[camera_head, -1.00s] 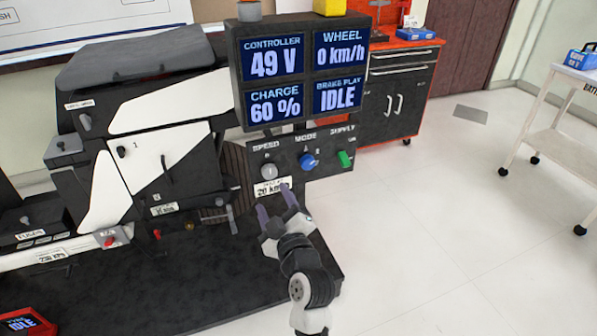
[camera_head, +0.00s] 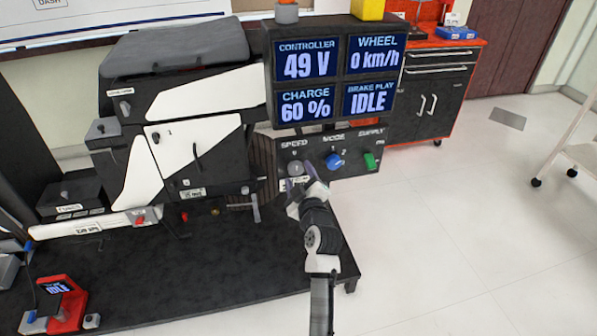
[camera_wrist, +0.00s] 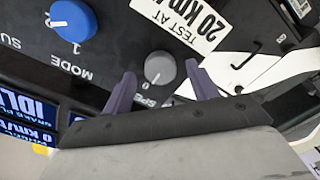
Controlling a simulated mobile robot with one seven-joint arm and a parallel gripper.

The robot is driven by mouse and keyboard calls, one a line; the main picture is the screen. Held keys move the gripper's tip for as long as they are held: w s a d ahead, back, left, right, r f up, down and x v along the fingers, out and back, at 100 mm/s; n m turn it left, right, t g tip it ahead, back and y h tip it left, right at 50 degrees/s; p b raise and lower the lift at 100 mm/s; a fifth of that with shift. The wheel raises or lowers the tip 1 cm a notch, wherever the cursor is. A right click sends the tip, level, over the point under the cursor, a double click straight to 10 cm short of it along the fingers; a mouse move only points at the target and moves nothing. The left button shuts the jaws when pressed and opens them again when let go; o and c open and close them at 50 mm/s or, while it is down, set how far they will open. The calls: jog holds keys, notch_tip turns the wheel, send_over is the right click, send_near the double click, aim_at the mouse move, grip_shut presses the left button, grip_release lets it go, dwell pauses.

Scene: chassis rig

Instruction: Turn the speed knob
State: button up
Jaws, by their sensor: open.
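The grey speed knob (camera_head: 294,168) sits on the black control panel (camera_head: 345,185), left of the blue mode knob (camera_head: 334,161). In the wrist view the speed knob (camera_wrist: 159,67) has a white pointer line near a "0" mark. My gripper (camera_head: 300,184) is at the panel, just in front of the speed knob and partly over the label below it. In the wrist view my gripper (camera_wrist: 160,85) is open, with one dark finger on each side of the knob. I cannot tell whether the fingers touch it.
The blue mode knob (camera_wrist: 73,20) and a green supply switch (camera_head: 370,160) are close by on the panel. A display (camera_head: 337,72) above reads 49 V, 0 km/h, 60 % and IDLE. A white "TEST AT 20 KM/H" label (camera_wrist: 180,22) is near the speed knob.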

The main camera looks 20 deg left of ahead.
jog(key=shift+w+a, duration=0.3)
jog(key=shift+w, duration=0.15)
jog(key=c, duration=1)
